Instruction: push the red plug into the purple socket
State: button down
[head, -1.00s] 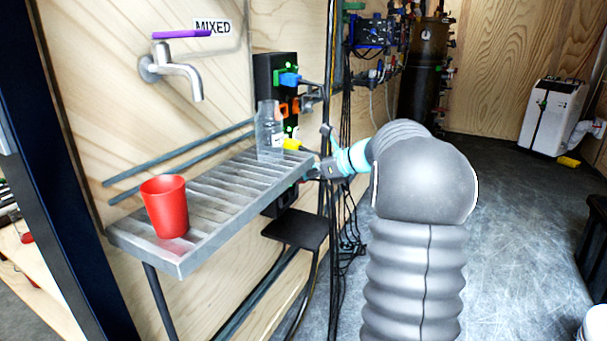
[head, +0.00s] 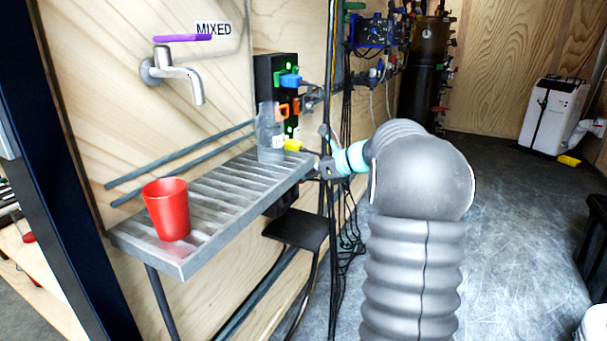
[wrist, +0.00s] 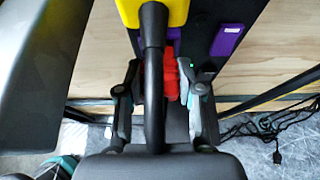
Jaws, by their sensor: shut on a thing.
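My gripper (wrist: 166,92) is shut on the red plug (wrist: 171,78) in the wrist view, with one finger on each side of it. A black cable hangs in front and hides part of the plug. A purple patch (wrist: 174,34) shows on the black panel (wrist: 204,25) just beyond the plug, partly hidden by the yellow plug. A second purple rectangle (wrist: 228,40) lies to its right. I cannot tell whether the red plug touches a socket. In the head view my gripper (head: 328,168) is beside the rack's far end; the red plug is not discernible there.
A yellow plug (wrist: 178,10) with a black cable sits above the red plug. In the head view, a metal rack (head: 178,262) carries a red cup (head: 167,212) and a clear bottle (head: 269,135). Loose cables (head: 348,235) hang beneath the panel; the floor at right is open.

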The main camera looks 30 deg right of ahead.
jog(key=shift+w+a+p, duration=0.35)
jog(key=shift+w+a, duration=0.15)
jog(key=shift+w, duration=0.15)
jog(key=c, duration=0.7)
grip_release()
jog(key=shift+o, duration=0.2)
jog(key=v, duration=1.2)
jog(key=shift+d+f, duration=0.1)
